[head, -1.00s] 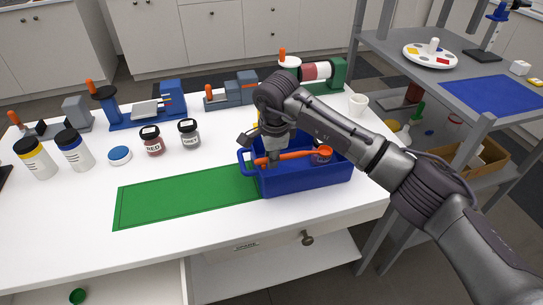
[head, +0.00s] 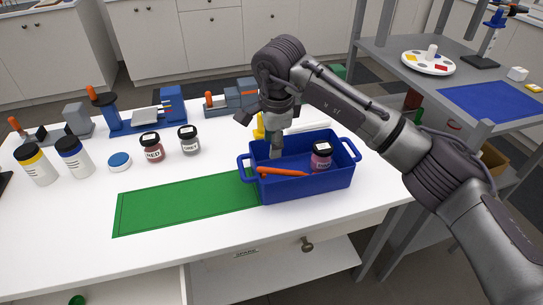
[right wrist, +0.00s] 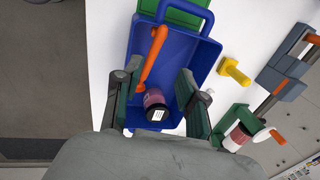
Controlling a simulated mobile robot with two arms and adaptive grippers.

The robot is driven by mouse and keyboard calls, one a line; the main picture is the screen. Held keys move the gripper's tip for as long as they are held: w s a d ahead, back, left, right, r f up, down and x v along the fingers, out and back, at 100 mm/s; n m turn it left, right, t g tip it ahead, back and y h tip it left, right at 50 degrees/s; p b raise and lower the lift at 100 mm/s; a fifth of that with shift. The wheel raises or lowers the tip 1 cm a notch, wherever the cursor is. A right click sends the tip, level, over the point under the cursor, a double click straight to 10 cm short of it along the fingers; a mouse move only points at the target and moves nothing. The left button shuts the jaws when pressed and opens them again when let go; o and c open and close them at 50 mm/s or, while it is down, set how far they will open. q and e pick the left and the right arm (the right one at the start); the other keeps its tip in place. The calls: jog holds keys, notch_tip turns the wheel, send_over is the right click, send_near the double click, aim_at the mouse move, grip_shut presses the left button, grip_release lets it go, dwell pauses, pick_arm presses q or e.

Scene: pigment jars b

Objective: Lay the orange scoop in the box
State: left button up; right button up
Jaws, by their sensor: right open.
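The orange scoop (head: 282,171) lies inside the blue box (head: 308,190), along its near wall. In the right wrist view the scoop (right wrist: 153,55) lies lengthwise in the box (right wrist: 200,62), its handle toward the green mat. My right gripper (head: 276,148) is above the box's left part, its fingers pointing down. In the right wrist view its two fingers are spread (right wrist: 157,78) and hold nothing. The near wall partly hides the scoop in the head view. My left gripper is out of view.
A dark-lidded jar with a pinkish body (head: 321,156) stands in the box's right part. A green mat (head: 185,203) lies left of the box. The red jar (head: 153,149) and grey jar (head: 188,145) stand behind the mat. A yellow object (right wrist: 234,71) stands beside the box.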

jog(key=shift+s+d+r, duration=0.1)
jog(key=shift+s+r, duration=0.15)
jog(key=shift+r, duration=0.9)
jog(key=shift+s+r, duration=0.2)
jog(key=shift+r, duration=0.9)
